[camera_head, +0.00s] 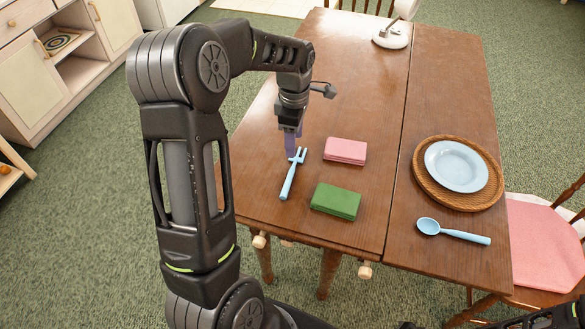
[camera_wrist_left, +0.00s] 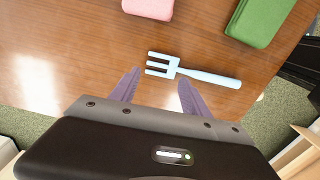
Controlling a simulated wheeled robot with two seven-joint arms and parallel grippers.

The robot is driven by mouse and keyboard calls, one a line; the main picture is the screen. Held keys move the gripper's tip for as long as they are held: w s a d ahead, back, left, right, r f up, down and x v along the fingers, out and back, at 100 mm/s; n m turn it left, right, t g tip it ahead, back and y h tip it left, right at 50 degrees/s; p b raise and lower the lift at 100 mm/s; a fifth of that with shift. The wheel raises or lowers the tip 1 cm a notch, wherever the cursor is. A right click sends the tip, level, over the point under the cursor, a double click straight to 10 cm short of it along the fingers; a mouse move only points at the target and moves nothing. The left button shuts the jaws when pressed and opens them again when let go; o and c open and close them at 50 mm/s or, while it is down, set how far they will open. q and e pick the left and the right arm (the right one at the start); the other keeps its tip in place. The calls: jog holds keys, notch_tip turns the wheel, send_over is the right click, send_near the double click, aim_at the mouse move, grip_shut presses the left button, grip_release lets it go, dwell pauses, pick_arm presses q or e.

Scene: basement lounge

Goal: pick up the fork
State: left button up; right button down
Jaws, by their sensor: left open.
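A light blue fork (camera_head: 291,176) lies on the brown wooden table (camera_head: 360,95), left of the pink and green blocks. My left gripper (camera_head: 292,150) is above the table at the tined end of the fork. In the left wrist view the fork (camera_wrist_left: 205,75) lies ahead of the fingertips, its tines toward the left and its handle toward the right. The left gripper (camera_wrist_left: 160,82) shows there with two purple fingers spread apart and nothing between them. My right gripper is not clearly in view.
A pink block (camera_head: 345,151) and a green block (camera_head: 336,201) lie right of the fork. A blue plate (camera_head: 457,166) on a woven mat (camera_head: 428,184) and a blue spoon (camera_head: 454,232) are farther right. A white lamp base (camera_head: 391,38) stands at the back.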

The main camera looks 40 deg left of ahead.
pick_arm(q)
jog(key=shift+f, duration=1.6)
jog(key=c, duration=1)
jog(key=shift+r, duration=0.15)
notch_tip(320, 180, up, 10)
jog(key=shift+f, duration=0.1)
